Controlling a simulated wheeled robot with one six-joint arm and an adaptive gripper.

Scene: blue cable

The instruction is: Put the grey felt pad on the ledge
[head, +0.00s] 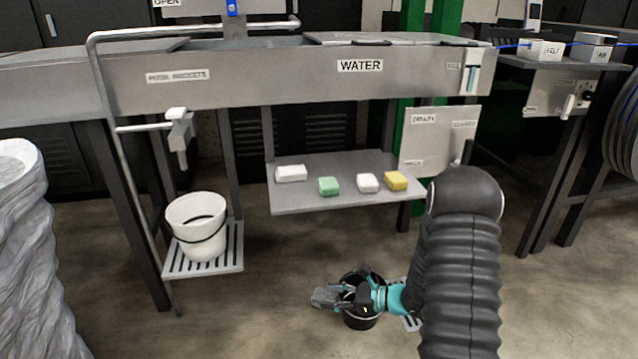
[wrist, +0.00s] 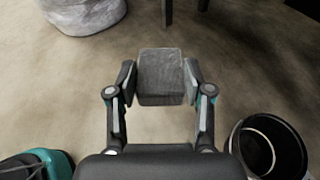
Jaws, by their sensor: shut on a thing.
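My gripper (head: 338,293) is low over the floor in the head view, with the grey felt pad (head: 325,296) between its fingers. In the wrist view, the grey block-shaped pad (wrist: 160,76) is clamped between both fingertips, clear of the floor. A grey metal shelf (head: 290,202), which looks like the ledge, hangs under the water trough, above and behind my gripper in the picture. The shelf's front strip is bare.
A black bucket (head: 361,319) stands on the floor beside my gripper; it also shows in the wrist view (wrist: 236,150). A white bucket (head: 197,222) sits on a slatted stand (head: 228,262) at left. The trough (head: 270,82) overhangs the shelf.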

